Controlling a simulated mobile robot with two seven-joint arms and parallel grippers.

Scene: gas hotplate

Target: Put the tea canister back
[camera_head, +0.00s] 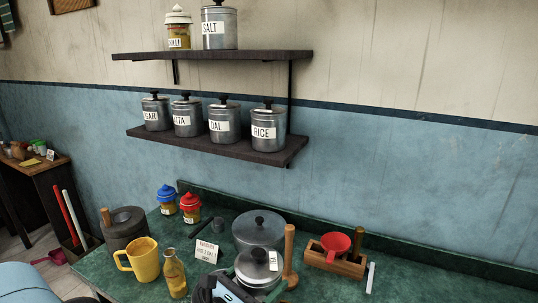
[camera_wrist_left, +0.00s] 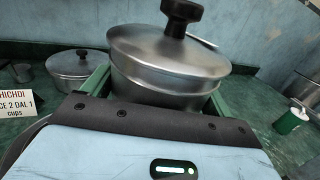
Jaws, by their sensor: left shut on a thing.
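A steel canister (camera_head: 253,270) with a domed lid, black knob and a white label too small to read is at the bottom centre of the head view. My left gripper (camera_head: 228,288) is shut on it. In the left wrist view the lidded canister (camera_wrist_left: 165,82) stands upright between the green fingers (camera_wrist_left: 97,80). Whether it touches the counter cannot be told. The lower shelf (camera_head: 225,147) holds canisters marked SUGAR, ATTA, DAL and RICE (camera_head: 267,132). The upper shelf (camera_head: 265,55) holds a chilli jar (camera_head: 178,30) and a SALT canister (camera_head: 219,28). My right gripper is not in view.
A lidded pot (camera_head: 257,228) stands just behind the held canister. A wooden pestle (camera_head: 289,252), a wooden box (camera_head: 332,262), a bottle (camera_head: 174,275), a yellow mug (camera_head: 141,262) and a sign (camera_head: 207,251) stand nearby. The upper shelf is clear right of SALT.

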